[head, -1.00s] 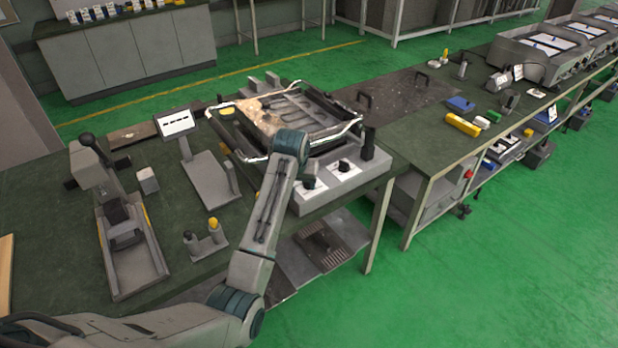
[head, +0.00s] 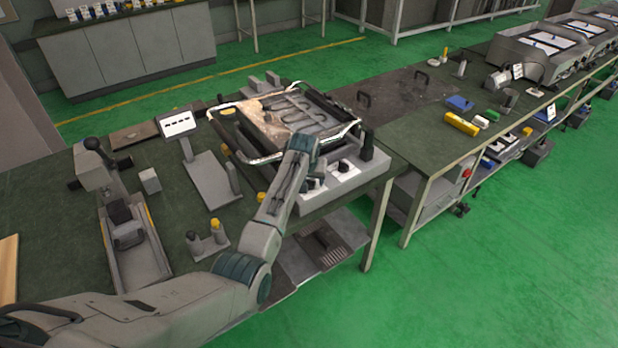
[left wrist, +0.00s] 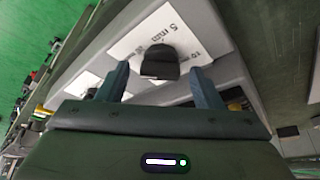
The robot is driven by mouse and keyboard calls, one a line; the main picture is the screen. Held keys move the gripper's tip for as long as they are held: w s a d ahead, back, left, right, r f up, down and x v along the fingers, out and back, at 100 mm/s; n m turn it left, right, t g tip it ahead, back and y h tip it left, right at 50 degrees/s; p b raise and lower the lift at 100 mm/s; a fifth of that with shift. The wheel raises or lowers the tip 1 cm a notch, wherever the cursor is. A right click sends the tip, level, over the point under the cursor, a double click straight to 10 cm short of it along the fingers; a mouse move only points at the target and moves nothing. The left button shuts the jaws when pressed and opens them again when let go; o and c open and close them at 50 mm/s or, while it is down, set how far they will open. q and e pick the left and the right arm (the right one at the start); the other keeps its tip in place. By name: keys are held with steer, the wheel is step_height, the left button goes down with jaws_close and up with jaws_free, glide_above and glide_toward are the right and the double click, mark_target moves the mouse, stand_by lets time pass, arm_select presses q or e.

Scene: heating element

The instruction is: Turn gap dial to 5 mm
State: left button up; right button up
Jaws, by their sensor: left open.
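The gap dial (left wrist: 160,62) is a dark knob on a white label (left wrist: 140,38) in the left wrist view. The label reads "5 mm" near the top, with a second marking, apparently "10 mm", to its right. No pointer mark is clear on the knob. My left gripper (left wrist: 159,72) is open, its two teal fingers on either side of the knob, with visible gaps; contact is not seen. In the head view my left arm covers the gripper and part of the grey control panel (head: 355,180); a dark knob (head: 343,166) shows there. My right gripper is not in view.
The panel belongs to a machine with a metal frame (head: 262,158) and a heating coil (head: 300,112). A black post (head: 368,145) stands at the panel's right end. A second label (left wrist: 85,88) lies left of the dial. A display sign (head: 177,124) stands to the left.

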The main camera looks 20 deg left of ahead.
arm_select(q)
steer(key=shift+f, duration=0.2)
steer(key=c, duration=1)
